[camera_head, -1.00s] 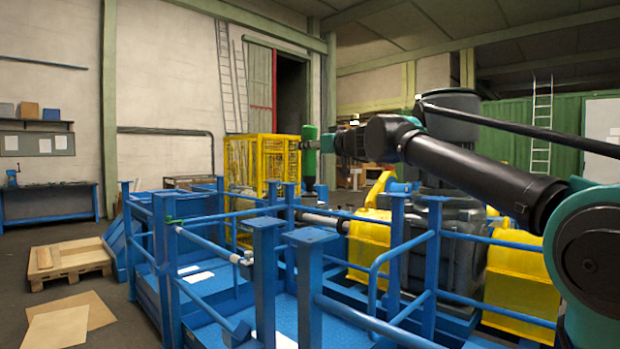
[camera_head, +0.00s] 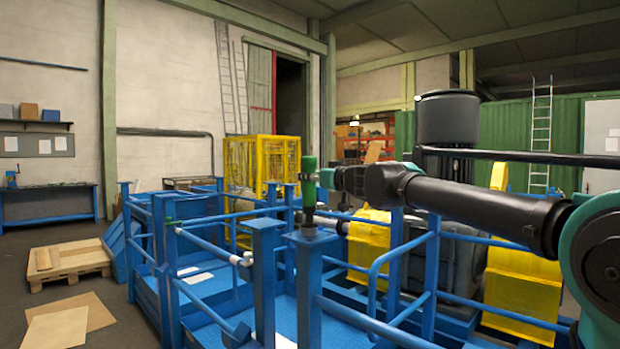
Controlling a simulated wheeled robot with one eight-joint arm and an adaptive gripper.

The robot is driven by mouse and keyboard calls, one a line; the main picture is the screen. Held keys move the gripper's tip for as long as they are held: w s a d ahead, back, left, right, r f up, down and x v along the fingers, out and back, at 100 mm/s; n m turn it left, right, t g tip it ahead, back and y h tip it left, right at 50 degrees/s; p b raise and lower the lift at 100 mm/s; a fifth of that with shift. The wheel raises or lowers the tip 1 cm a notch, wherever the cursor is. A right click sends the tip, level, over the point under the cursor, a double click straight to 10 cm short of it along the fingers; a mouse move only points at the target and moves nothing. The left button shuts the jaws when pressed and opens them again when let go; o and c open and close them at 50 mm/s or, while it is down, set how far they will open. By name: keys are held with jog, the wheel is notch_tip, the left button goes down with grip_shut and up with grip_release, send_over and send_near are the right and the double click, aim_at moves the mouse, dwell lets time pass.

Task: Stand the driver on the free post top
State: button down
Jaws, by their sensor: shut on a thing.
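The driver (camera_head: 309,182) is a green-handled tool, held upright with its dark shaft pointing down. My gripper (camera_head: 324,178) is shut on its green handle, coming from the right. The driver's lower end is at the flat top of a blue post (camera_head: 310,262) at the front of the blue frame. I cannot tell whether it touches the post top or hangs just above it. Another blue post (camera_head: 265,224) stands close by on the left with a bare top.
Blue railings (camera_head: 375,262) surround the posts. A white-ended bar (camera_head: 215,244) runs to the left of them. Yellow guards (camera_head: 368,240) and a dark machine stand behind on the right. A yellow cage (camera_head: 262,165) stands farther back. A pallet (camera_head: 66,262) lies on the floor at left.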

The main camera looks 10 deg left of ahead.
jog(key=shift+f, duration=0.15)
jog(key=c, duration=1)
grip_release()
jog(key=shift+c, duration=0.2)
jog(key=v, duration=1.2)
jog(key=shift+s, duration=0.1)
